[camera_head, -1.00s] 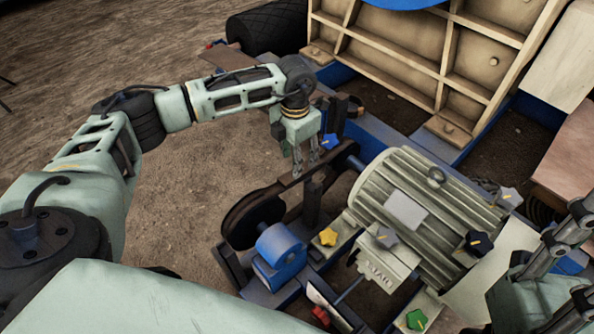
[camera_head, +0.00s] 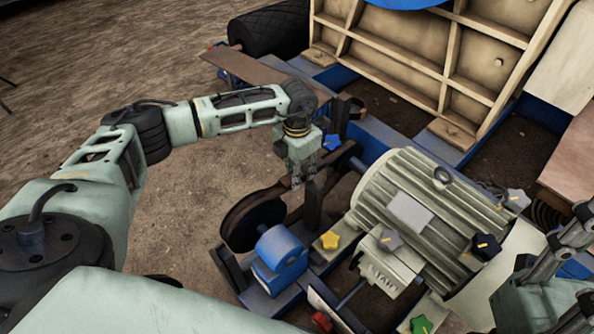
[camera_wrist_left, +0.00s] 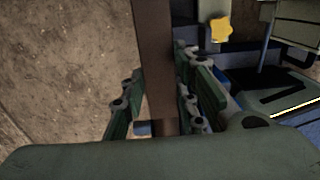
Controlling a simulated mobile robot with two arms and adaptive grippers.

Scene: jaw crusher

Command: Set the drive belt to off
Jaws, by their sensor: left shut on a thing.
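The drive belt (camera_head: 273,193) is a dark brown band running from a round dark pulley (camera_head: 252,222) up toward the motor's far end. In the left wrist view the belt (camera_wrist_left: 152,50) runs as a straight brown strip between the fingers. My left gripper (camera_head: 302,178) reaches down from above and is shut on the belt; its fingertips are partly hidden against dark parts. My right gripper (camera_head: 562,268) is at the right edge, partly cut off, and its jaw opening cannot be made out.
A ribbed grey-green motor (camera_head: 425,205) stands right of the belt. Star knobs in yellow (camera_head: 329,240), blue (camera_head: 332,142) and green (camera_head: 421,325) are nearby. A blue bearing block (camera_head: 281,252) sits before the pulley. Bare ground (camera_head: 185,225) lies open at left.

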